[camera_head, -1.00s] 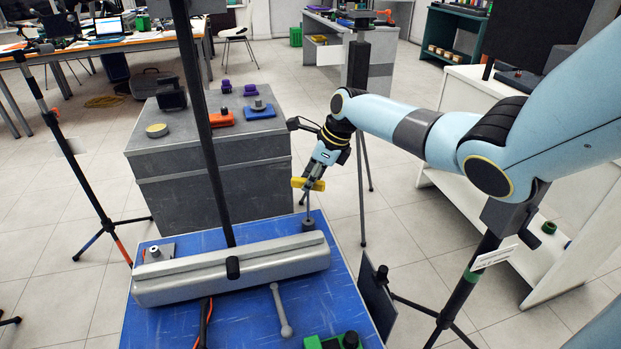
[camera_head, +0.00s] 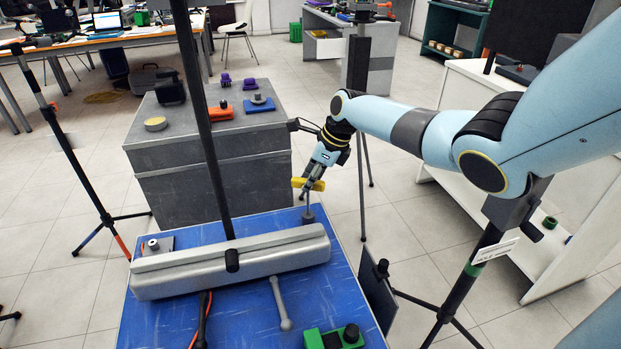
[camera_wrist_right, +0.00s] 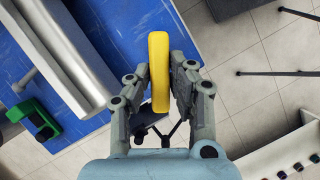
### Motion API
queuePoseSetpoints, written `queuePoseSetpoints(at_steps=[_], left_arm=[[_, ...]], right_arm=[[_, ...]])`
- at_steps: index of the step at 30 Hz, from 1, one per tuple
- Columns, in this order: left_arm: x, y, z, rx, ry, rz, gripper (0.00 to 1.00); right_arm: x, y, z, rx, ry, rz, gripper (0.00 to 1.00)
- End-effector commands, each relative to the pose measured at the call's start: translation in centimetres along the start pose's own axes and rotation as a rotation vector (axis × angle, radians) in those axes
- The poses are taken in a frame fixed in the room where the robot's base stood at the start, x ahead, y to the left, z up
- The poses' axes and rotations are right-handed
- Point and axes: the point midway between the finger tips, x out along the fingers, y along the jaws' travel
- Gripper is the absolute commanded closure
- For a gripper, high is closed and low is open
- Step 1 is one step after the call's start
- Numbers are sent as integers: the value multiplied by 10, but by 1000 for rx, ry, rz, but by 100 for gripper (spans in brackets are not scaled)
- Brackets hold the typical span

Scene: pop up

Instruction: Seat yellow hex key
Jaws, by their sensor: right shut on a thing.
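The yellow hex key has a yellow bar handle (camera_head: 309,184) and a thin grey shaft (camera_head: 308,200) that points down. My right gripper (camera_head: 314,180) is shut on the yellow handle, above the far right corner of the blue table. In the right wrist view the yellow handle (camera_wrist_right: 158,72) sits between the two fingers (camera_wrist_right: 160,85). The shaft's lower end meets a small dark round block (camera_head: 308,217) on the table; I cannot tell how deep it sits. My left gripper is not in view.
The blue table (camera_head: 255,300) carries a long grey housing (camera_head: 280,252), a grey rod (camera_head: 280,303) and a green block with a black knob (camera_head: 333,338). A grey cabinet (camera_head: 210,165) stands behind with orange, blue and purple items. A dark stand (camera_head: 205,120) rises in front.

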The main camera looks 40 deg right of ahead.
Motion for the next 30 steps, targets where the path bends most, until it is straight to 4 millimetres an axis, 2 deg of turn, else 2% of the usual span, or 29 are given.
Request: queuePoseSetpoints(at_steps=[16,27,28,30], left_arm=[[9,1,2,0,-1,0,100],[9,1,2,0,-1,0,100],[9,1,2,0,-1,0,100],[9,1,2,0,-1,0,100]], right_arm=[[16,0,-6,0,0,1,100],[17,0,-7,0,0,1,100],[17,0,-7,0,0,1,79],[17,0,-7,0,0,1,70]])
